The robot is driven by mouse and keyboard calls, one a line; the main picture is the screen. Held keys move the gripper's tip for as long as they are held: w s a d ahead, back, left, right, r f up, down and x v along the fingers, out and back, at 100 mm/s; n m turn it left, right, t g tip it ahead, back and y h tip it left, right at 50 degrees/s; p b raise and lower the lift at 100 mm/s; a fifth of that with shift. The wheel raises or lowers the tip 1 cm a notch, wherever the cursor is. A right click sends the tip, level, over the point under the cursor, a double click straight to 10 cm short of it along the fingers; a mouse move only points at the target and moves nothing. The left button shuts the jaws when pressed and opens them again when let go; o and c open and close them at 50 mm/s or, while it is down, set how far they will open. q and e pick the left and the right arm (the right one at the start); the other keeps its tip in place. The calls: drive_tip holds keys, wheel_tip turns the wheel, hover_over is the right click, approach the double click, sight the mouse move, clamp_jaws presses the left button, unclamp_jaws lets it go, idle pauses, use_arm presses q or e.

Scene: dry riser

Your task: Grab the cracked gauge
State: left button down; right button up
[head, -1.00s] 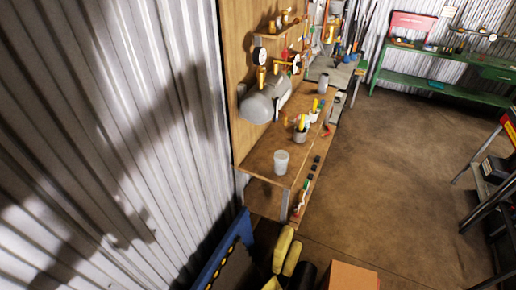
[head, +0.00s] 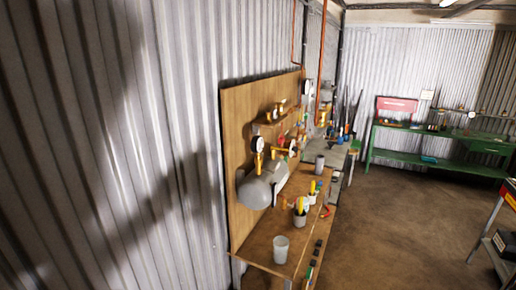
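Several round white-faced gauges show at the wooden backboard. One gauge (head: 258,143) stands above the grey tank, a second gauge (head: 293,147) is just right of it, and a third gauge (head: 307,87) is higher up and farther back. They are too small to tell which one is cracked. Neither of my grippers is in view.
A grey tank (head: 257,190) sits against the wooden backboard (head: 245,110). The wooden bench (head: 262,237) holds a pale cup (head: 281,249), grey pots with yellow-handled tools (head: 300,212) and small parts along its edge. A green workbench (head: 400,157) stands at the back. The floor (head: 385,225) between is open.

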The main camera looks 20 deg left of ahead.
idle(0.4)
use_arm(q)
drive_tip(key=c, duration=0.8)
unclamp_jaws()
